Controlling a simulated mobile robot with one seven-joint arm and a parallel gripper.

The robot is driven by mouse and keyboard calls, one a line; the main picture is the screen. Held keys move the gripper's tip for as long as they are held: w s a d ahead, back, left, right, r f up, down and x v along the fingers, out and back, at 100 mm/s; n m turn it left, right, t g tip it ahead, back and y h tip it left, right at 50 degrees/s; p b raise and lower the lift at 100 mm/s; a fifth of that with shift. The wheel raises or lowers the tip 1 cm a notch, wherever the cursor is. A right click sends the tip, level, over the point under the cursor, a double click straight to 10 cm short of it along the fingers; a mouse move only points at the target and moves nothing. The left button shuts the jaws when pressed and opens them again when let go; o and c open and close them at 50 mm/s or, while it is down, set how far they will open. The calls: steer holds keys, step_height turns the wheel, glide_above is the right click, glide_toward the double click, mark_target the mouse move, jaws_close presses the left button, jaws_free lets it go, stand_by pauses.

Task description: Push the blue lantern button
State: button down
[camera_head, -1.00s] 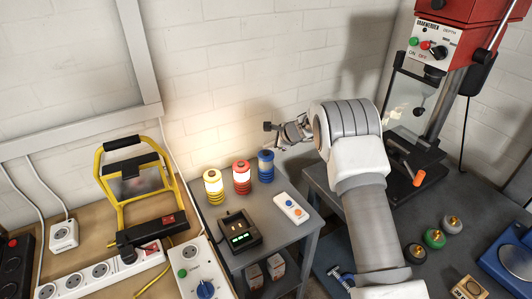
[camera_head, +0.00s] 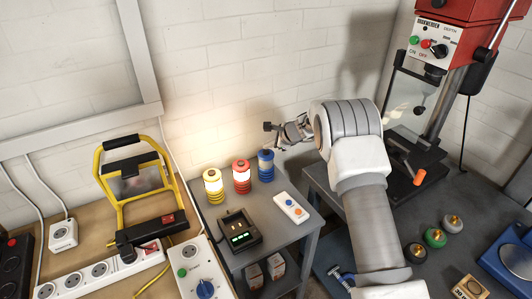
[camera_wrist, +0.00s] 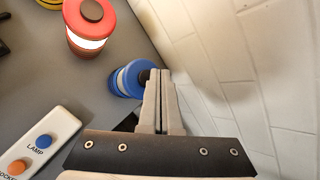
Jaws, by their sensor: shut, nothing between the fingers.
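The blue lantern (camera_head: 265,168) stands upright at the back right of the small grey side table, beside a red lantern (camera_head: 241,178) and a yellow lantern (camera_head: 213,188). My gripper (camera_head: 268,127) is shut and empty, above the blue lantern near the wall. In the wrist view the fingertips (camera_wrist: 158,73) are together at the right edge of the blue lantern's top (camera_wrist: 128,80). Its dark button (camera_wrist: 145,76) is partly hidden behind them. I cannot tell whether they touch. The red lantern's white band (camera_wrist: 88,42) glows in the wrist view.
A white remote (camera_head: 291,207) with a blue and an orange button lies at the table's front right. A black charger (camera_head: 239,233) with a green display sits to its left. The white brick wall (camera_wrist: 235,70) is close behind my gripper. A drill press (camera_head: 433,100) stands right.

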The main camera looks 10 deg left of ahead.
mark_target(269, 154)
steer(key=shift+f, duration=0.25)
steer(key=shift+f+b, duration=0.5)
steer(key=shift+b, duration=0.05)
stand_by(0.4)
steer(key=shift+r, duration=0.15)
stand_by(0.3)
steer(key=shift+r+p, duration=0.55)
steer(key=shift+r, duration=0.15)
steer(key=shift+r, duration=0.1)
step_height(269, 154, up, 5)
steer(key=p, duration=0.3)
steer(key=shift+p, duration=0.3)
stand_by(0.4)
